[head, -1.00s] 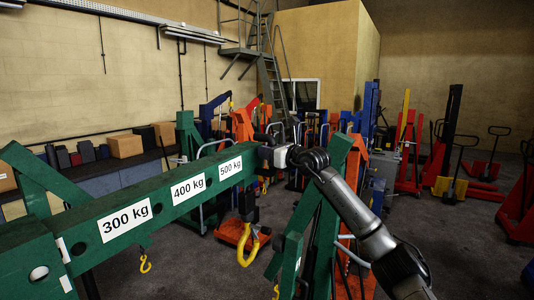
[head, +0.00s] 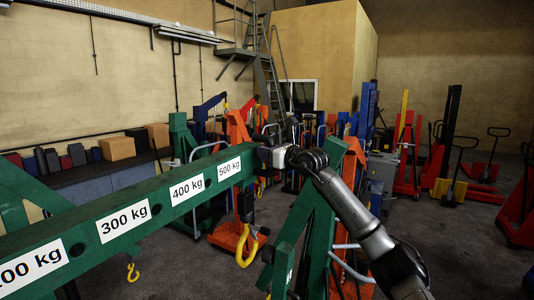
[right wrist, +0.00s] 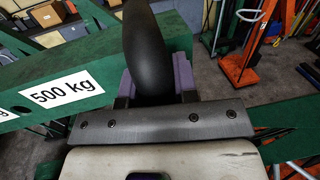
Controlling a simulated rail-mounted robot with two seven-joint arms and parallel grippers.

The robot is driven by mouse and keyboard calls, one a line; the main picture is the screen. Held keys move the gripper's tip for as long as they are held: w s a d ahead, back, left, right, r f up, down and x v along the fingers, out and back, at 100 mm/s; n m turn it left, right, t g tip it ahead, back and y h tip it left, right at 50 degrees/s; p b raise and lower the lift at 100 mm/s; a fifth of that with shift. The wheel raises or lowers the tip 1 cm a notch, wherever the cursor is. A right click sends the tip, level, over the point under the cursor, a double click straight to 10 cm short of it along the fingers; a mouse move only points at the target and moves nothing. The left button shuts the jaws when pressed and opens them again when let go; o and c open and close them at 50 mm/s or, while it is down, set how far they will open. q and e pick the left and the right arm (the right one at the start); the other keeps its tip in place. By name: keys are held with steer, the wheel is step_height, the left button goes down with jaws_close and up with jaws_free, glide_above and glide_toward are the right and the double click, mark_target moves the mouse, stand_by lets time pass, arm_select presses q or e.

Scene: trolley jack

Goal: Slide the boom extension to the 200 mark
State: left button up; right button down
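The green boom extension (head: 150,207) runs from the lower left to the middle of the head view. Labels 300 kg, 400 kg and 500 kg show whole; a fourth label (head: 33,267) reads "00 kg", its first digit cut by the frame edge. My right gripper (head: 264,153) is at the far end of the boom. In the right wrist view its purple-grey fingers (right wrist: 153,87) lie on both sides of a dark rounded handle (right wrist: 146,45) at the boom end and appear closed on it. The outer sleeve's mouth is out of frame. My left gripper is not in view.
Green legs (head: 312,222) stand beside my right arm. Orange and red lifting equipment (head: 408,150) stands behind. Boxes (head: 117,147) line a left bench.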

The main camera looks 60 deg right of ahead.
steer(key=c, duration=1.2)
jaws_free()
steer(key=shift+s+d, duration=0.1)
steer(key=shift+d, duration=0.25)
steer(key=shift+o, duration=1.4)
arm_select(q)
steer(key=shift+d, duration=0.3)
arm_select(e)
steer(key=shift+o, duration=0.2)
steer(key=shift+a, duration=0.1)
steer(key=shift+s+f+b, duration=0.15)
steer(key=shift+s+b, duration=0.4)
arm_select(q)
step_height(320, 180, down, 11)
steer(key=b, duration=0.9)
steer(key=shift+b, duration=0.3)
arm_select(e)
steer(key=s+a, duration=0.2)
steer(key=s, duration=1)
steer(key=shift+s+a, duration=0.2)
steer(key=shift+s, duration=0.05)
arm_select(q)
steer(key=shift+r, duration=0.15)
